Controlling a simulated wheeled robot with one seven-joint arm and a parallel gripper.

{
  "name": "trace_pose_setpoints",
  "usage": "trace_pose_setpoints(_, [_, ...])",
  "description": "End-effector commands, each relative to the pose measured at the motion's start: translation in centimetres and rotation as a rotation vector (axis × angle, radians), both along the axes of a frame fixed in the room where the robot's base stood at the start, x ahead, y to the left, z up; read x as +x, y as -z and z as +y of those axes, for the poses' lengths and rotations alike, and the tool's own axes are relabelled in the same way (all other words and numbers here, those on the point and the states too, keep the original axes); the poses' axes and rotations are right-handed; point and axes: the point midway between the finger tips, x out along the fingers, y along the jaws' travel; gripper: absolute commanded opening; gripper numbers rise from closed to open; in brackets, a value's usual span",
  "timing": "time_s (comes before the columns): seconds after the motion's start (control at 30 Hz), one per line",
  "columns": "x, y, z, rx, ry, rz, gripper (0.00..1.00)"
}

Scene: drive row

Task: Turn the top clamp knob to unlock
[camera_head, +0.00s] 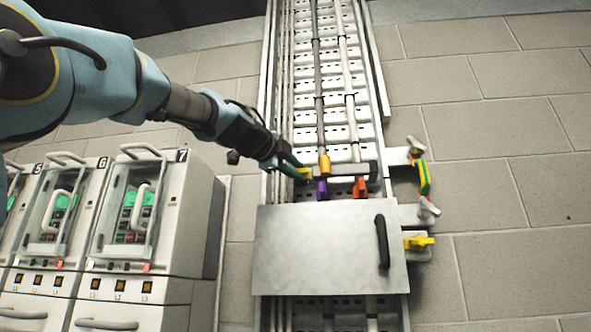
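A grey wing-shaped clamp knob (415,144) sits at the upper right of the rail, above a green-and-yellow strap (423,178). A second grey knob (428,207) is at the strap's lower end. I take the upper one as the top clamp knob. My gripper (300,168) is well to the left of both, at the left side of the cable rail, by a small yellow part (305,174). The fingers are small and seen edge-on, so I cannot tell whether they are open or touching that part.
A metal cover panel (310,250) with a black handle (382,242) spans the rail below my gripper. A yellow lever (419,243) is at its right. Cables with orange and purple ends run down the rail (303,102). Numbered cabinets (150,215) stand at left.

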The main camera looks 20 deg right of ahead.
Motion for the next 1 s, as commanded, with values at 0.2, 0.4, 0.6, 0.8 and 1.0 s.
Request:
trace_pose_setpoints(0.2, [0.0,0.1,0.0,0.002,0.0,0.001,0.0])
trace_pose_setpoints(0.4, [0.0,0.1,0.0,0.002,0.0,0.001,0.0])
trace_pose_setpoints(0.6, [0.0,0.2,0.0,-0.007,0.0,0.006,0.0])
trace_pose_setpoints(0.8, [0.0,0.7,0.0,-0.062,-0.001,0.035,0.0])
trace_pose_setpoints(1.0, [0.0,1.1,0.0,-0.182,-0.001,0.101,0.0])
